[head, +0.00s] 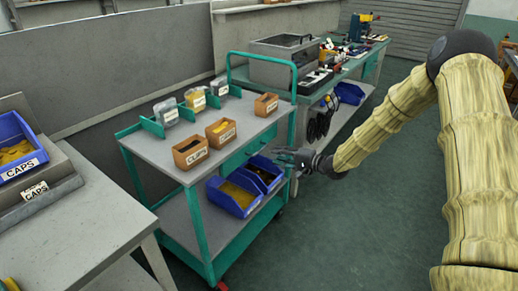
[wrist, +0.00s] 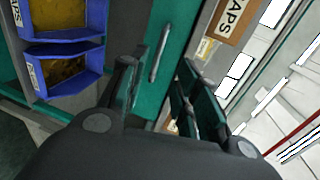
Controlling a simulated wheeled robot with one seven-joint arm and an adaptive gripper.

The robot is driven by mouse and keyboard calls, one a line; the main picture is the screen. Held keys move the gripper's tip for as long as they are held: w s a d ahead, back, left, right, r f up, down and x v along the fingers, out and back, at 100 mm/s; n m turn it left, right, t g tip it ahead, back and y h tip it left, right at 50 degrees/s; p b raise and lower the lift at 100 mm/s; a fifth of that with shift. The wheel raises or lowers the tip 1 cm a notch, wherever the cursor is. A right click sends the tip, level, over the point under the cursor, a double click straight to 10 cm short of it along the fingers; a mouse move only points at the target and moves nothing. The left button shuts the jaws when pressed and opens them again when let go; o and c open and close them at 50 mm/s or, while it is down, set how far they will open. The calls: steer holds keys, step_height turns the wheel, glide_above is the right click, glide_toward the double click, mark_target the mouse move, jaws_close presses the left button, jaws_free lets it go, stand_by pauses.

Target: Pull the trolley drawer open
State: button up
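The trolley (head: 170,157) has a teal frame, a grey top and a lower shelf. Its drawer (wrist: 178,40) shows a teal front in the wrist view, with a slim grey bar handle (wrist: 161,52). In the head view the teal drawer front (head: 236,150) lies just under the top; its handle cannot be made out there. My gripper (head: 290,158) is beside the trolley's right side, below top height. In the wrist view my gripper (wrist: 160,88) is open, with the handle beyond and between its two fingers. I see no contact with the handle.
Blue bins (head: 236,195) stand on the trolley's lower shelf, close to my gripper. Labelled brown boxes (head: 221,132) and clear containers stand on its top. A workbench (head: 345,70) stands behind. The floor (head: 350,230) on the right is clear.

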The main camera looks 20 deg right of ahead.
mark_target(259, 151)
steer(key=x, duration=1)
steer(key=shift+w+a+f, duration=0.1)
steer(key=shift+a, duration=0.05)
jaws_close()
